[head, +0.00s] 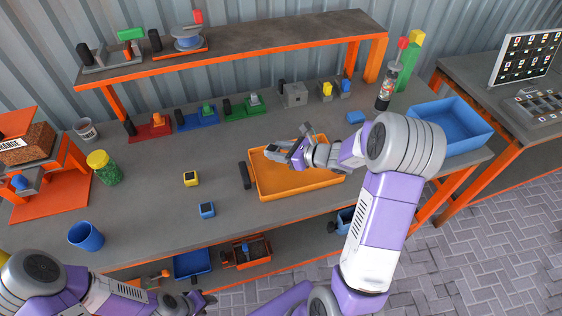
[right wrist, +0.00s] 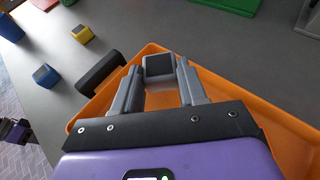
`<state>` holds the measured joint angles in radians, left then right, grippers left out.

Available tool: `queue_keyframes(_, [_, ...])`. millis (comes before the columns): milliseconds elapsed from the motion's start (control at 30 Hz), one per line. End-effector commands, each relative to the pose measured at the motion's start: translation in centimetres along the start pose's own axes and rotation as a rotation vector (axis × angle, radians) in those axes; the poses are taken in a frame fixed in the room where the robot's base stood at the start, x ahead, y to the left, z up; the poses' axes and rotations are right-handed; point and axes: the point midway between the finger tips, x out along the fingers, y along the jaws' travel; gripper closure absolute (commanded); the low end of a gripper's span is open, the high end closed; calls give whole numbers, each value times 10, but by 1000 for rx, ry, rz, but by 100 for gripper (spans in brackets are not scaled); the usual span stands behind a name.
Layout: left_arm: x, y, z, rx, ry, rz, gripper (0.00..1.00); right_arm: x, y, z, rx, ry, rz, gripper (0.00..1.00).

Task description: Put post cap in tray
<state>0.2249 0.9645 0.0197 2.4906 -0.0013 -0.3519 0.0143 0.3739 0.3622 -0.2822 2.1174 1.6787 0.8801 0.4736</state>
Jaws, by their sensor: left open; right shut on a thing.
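The orange tray (head: 262,187) lies on the workbench; its rim also shows in the right wrist view (right wrist: 225,92). My right gripper (head: 276,153) is above the tray. In the right wrist view its two fingers are shut on a small grey, dark-topped post cap (right wrist: 159,68), over the tray's far edge in that view. Whether the cap touches the tray cannot be told. A yellow cap (head: 191,178) and a blue cap (head: 207,210) stand on the bench left of the tray. My left gripper (head: 200,302) is open, low at the bench's front edge.
A black bar (head: 245,175) lies along the tray's left side. A blue cup (head: 86,236) and a green jar with yellow lid (head: 104,168) stand at left. A blue bin (head: 450,122) is at right. Coloured holders line the back. The bench front-centre is clear.

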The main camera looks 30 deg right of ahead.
Motion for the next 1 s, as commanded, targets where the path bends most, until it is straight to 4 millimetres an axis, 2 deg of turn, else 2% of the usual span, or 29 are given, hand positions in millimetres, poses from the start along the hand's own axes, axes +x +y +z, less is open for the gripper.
queue_keyframes(300, [12, -5, 0, 0, 0, 0, 57, 14, 0, -35, -1, 1, 1, 88])
queue_keyframes(700, [16, -6, -1, 0, 0, 0, 57, 16, 0, -40, -4, -1, 1, 88])
queue_keyframes(733, [15, -6, -1, 0, 0, 0, 57, 16, 0, -39, -4, -1, 1, 54])
queue_keyframes(867, [14, -5, -1, 0, 0, 0, 57, 16, 0, -38, -4, -1, 1, 34])
queue_keyframes(1000, [14, -5, -1, 0, 0, 0, 57, 16, 0, -38, -4, -1, 1, 33])
